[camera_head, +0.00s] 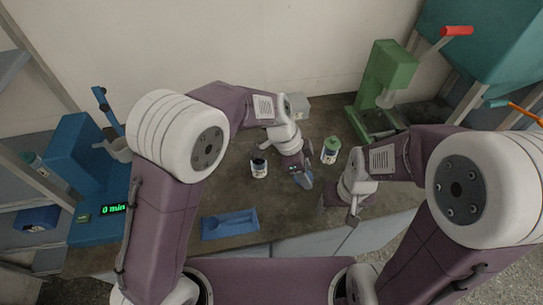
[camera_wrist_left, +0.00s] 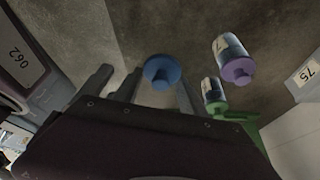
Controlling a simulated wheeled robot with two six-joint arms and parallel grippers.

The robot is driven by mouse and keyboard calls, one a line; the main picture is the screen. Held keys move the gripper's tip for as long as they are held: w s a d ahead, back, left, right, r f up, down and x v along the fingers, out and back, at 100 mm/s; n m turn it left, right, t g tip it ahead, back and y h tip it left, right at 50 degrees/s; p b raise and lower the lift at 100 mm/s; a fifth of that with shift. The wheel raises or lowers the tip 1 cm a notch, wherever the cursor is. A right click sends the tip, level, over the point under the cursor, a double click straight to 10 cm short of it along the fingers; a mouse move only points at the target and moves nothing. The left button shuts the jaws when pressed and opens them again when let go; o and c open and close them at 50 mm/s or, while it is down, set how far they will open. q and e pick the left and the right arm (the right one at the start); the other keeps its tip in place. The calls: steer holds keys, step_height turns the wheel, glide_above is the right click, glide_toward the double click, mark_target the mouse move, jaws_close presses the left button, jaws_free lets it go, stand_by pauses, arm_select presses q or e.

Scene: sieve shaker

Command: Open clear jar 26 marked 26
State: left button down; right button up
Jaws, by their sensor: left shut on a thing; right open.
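A small jar with a white label and a dark top (camera_head: 259,168) stands upright on the bench, left of my left gripper. I cannot read its number or tell whether it is open. A clear jar with a green lid (camera_head: 331,148) stands to the right. My left gripper (camera_head: 305,180) is shut; in the left wrist view a round blue lid with a knob (camera_wrist_left: 162,70) shows between its fingers. Whether a jar is under it is hidden. A purple-lidded jar (camera_wrist_left: 232,60) and a green-lidded jar (camera_wrist_left: 213,95) are beside it there. My right gripper (camera_head: 340,206) is open and empty.
A blue machine (camera_head: 80,150) with a green display stands at the left. A green press (camera_head: 383,78) stands at the back right. A blue tray (camera_head: 230,224) lies near the front edge. A pale box (camera_head: 297,107) is at the back. Bare bench shows around the tray.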

arm_select(q)
steer(key=shift+w+a+f, duration=0.15)
steer(key=shift+a, duration=0.15)
steer(key=w+a+f, duration=0.4)
steer(key=w+a, duration=0.1)
steer(key=w+a+f+p, duration=0.1)
steer(key=w+a+f, duration=0.1)
steer(key=w, duration=0.1)
steer(key=shift+w+a+f, duration=0.2)
steer(key=shift+w+f, duration=0.05)
steer(key=shift+f, duration=0.1)
step_height(320, 180, down, 4)
steer(key=shift+s+r, duration=0.1)
steer(key=shift+f, duration=0.3)
steer(key=c, duration=0.7)
jaws_free()
steer(key=shift+o, duration=0.2)
